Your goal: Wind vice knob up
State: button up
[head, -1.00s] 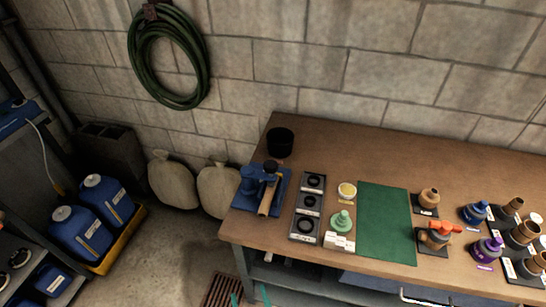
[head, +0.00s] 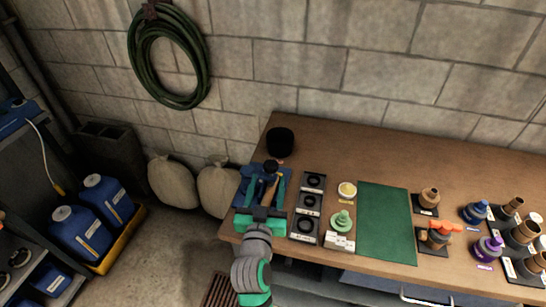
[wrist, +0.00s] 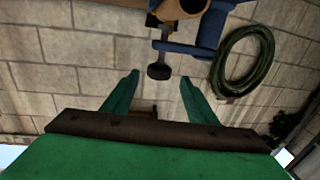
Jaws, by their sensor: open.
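The blue vice (head: 251,171) stands at the left end of the workbench, with a tan, pipe-like piece (head: 270,188) in it. Its small black knob (head: 271,165) shows at the far side of the vice. In the wrist view the knob (wrist: 159,71) hangs below the vice's blue body (wrist: 208,30), in line with the gap between my fingertips. My gripper (head: 264,180) is open, its green fingers spread over the vice and pointing toward the wall. In the wrist view my gripper (wrist: 160,77) looks empty; whether its tips reach beside the knob or stop short is unclear.
A black cup (head: 280,142) stands just behind the vice. A dark tray with rings (head: 308,205) lies close to its right. A green mat (head: 385,225) and several pipe fittings lie farther right. The wall is behind the bench.

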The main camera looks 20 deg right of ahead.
aim_at(272, 161)
jog(key=shift+w+d+r, duration=0.2)
jog(key=shift+w+d, duration=0.15)
jog(key=shift+w, duration=0.15)
jog(key=x, duration=0.9)
jog(key=shift+w+d, duration=0.15)
jog(key=shift+w, duration=0.25)
jog(key=c, duration=1)
